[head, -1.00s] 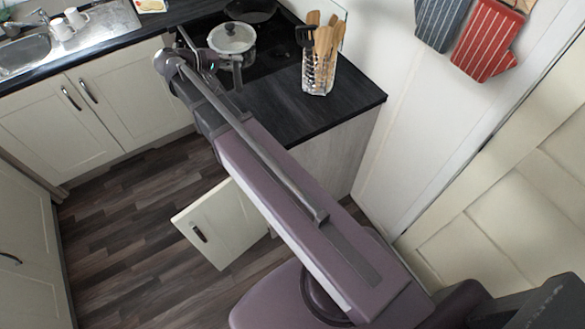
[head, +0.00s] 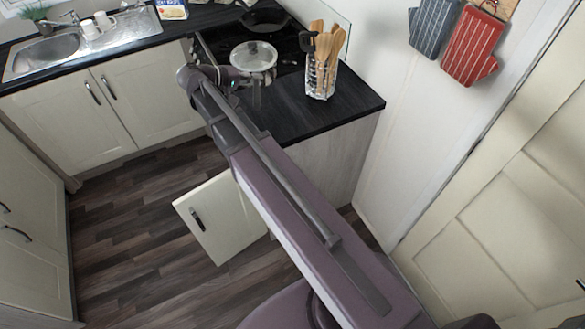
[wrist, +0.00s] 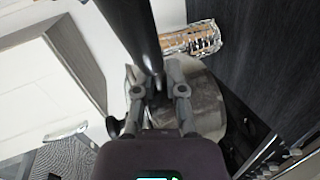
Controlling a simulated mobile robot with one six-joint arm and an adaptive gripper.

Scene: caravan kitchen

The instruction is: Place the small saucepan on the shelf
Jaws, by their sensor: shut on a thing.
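The small saucepan (head: 252,58) is silvery with a pale lid, and in the head view it is over the black hob. I cannot tell whether it touches the hob. My gripper (head: 236,78) is at its near left side, partly hidden by the arm. In the wrist view my gripper (wrist: 160,88) is shut on the black handle (wrist: 143,35), with the grey metal body of the saucepan (wrist: 207,105) just beyond the fingers. A cream cupboard door (head: 222,217) stands open below the worktop. The shelf itself is not visible.
A wire utensil holder (head: 321,78) with wooden tools stands right of the saucepan. A dark frying pan (head: 264,22) is at the back of the hob. The sink (head: 45,50) is at the left. Dark worktop (head: 305,115) is bare in front, and the floor (head: 140,240) is clear.

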